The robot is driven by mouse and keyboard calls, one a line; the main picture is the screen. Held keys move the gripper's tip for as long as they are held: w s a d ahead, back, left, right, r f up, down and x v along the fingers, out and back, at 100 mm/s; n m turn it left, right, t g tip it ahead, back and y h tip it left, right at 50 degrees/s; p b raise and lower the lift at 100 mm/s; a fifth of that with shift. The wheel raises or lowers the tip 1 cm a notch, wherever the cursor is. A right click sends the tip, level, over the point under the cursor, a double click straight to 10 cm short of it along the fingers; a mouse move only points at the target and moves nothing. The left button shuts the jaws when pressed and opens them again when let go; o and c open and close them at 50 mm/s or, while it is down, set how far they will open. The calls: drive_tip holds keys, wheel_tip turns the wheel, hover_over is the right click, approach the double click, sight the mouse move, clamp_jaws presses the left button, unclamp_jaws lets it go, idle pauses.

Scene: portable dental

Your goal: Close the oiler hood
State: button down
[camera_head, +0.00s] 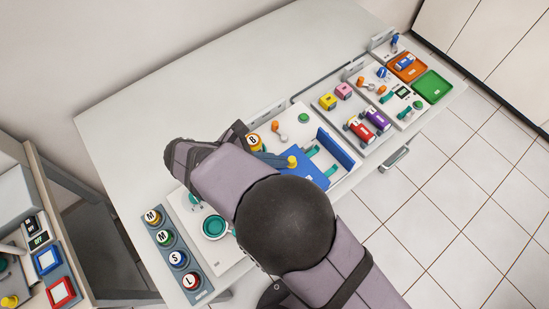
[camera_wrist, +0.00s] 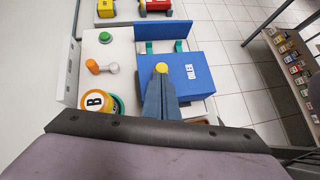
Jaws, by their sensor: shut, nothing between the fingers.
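The oiler has a blue panel marked OILER (camera_wrist: 190,75), with a yellow knob (camera_wrist: 162,68) on it. The panel and the knob (camera_head: 292,161) also show in the head view, partly behind my arm. A blue upright wall (camera_wrist: 163,32) stands at the far end. Teal parts (camera_head: 312,151) show in an uncovered gap between the panel and this wall. My gripper (camera_wrist: 161,80) is shut and empty, its fingertips right at the near side of the yellow knob. I cannot tell whether they touch it. In the head view my gripper (camera_head: 279,160) comes from the left.
Red and purple cylinders (camera_head: 376,119) lie past the upright wall. Floor tiles lie right of the table edge.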

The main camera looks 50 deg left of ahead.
sight(297, 152)
drive_tip(key=w, duration=0.8)
drive_tip(key=shift+w+p, duration=0.25)
drive_tip(key=shift+p, duration=0.1)
drive_tip(key=shift+s+a, duration=0.2)
drive_tip(key=shift+s, duration=0.45)
drive_tip(key=s, duration=0.1)
drive_tip(key=s+p, duration=0.1)
drive_tip(key=s, duration=0.1)
drive_tip(key=shift+a+r, duration=0.1)
drive_tip(key=shift+a, duration=0.25)
drive_tip(key=b+v, duration=0.2)
drive_tip(key=v, duration=0.7)
drive_tip(key=shift+s+r+b, duration=0.25)
drive_tip(key=shift+s+b, duration=0.05)
drive_tip(key=shift+b, duration=0.1)
